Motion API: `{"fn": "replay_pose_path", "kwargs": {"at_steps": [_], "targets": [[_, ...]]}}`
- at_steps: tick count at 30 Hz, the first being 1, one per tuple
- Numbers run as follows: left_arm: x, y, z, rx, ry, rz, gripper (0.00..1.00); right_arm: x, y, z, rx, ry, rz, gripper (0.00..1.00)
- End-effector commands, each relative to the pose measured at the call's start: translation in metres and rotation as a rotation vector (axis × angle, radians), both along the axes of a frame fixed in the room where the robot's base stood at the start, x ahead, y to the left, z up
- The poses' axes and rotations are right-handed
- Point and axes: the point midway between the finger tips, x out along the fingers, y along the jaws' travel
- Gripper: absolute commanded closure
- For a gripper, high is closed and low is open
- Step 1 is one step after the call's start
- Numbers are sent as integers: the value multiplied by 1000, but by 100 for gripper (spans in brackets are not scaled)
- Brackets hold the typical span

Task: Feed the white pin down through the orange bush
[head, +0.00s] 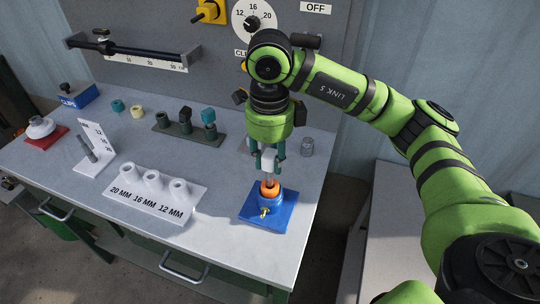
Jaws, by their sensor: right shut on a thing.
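My right gripper (267,158) points straight down above the blue block. Its teal fingers are shut on the white pin (267,162), which hangs upright. A narrower greyish shank below the white part reaches down to the orange bush (269,189). The pin's lower end is hidden at the bush, and I cannot tell how deep it sits. The orange bush stands in a round seat on the blue block (282,210), which has a small brass screw in front. My left gripper is not in view.
A white stand (152,202) with sockets marked 20, 16 and 12 MM lies left of the blue block. A dark rack (188,128) with several plugs stands behind. The bench's right edge is close to the block.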

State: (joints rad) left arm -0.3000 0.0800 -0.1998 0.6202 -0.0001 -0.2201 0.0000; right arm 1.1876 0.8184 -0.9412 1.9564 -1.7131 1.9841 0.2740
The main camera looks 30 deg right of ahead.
Motion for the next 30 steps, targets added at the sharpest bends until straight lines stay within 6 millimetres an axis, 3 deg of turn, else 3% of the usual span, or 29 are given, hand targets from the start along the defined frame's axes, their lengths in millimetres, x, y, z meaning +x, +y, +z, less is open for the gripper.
{"fn": "replay_pose_path", "kwargs": {"at_steps": [30], "targets": [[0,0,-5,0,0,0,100,0,0,0,0,-1,0,100]]}}
